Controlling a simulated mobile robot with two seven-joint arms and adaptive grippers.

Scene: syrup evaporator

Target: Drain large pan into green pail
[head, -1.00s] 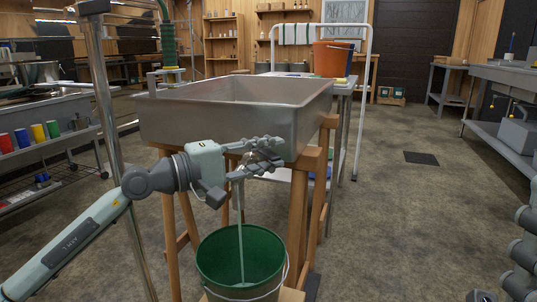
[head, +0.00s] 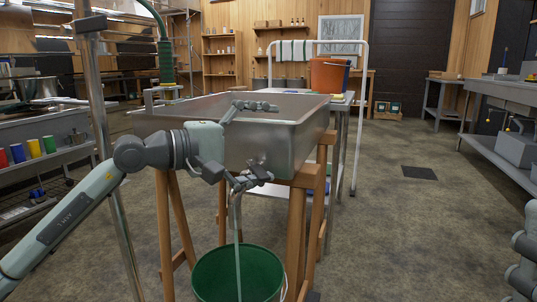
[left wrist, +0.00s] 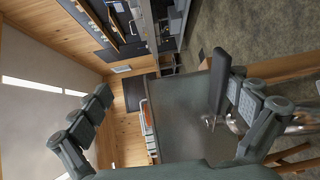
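The large steel pan (head: 220,148) sits on a wooden stand (head: 297,240). Its metal drain valve (head: 258,165) is on the front wall near the right corner, partly hidden by my lower finger. A thin pale stream (head: 237,250) falls from the spout into the green pail (head: 262,273) below. The pail's bottom is cut off and its liquid level is hidden. My left gripper (head: 262,140) is wide open and empty, with its fingers above and below the valve. In the left wrist view the open fingers (left wrist: 160,92) straddle the pan's wall. My right gripper is out of view.
A metal post (head: 105,150) stands close to my left arm. Behind the pan is a white-framed cart (head: 358,130) with an orange bucket (head: 328,75). Shelves with coloured cups (head: 34,148) are at left and a steel bench (head: 500,150) at right. The floor between is clear.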

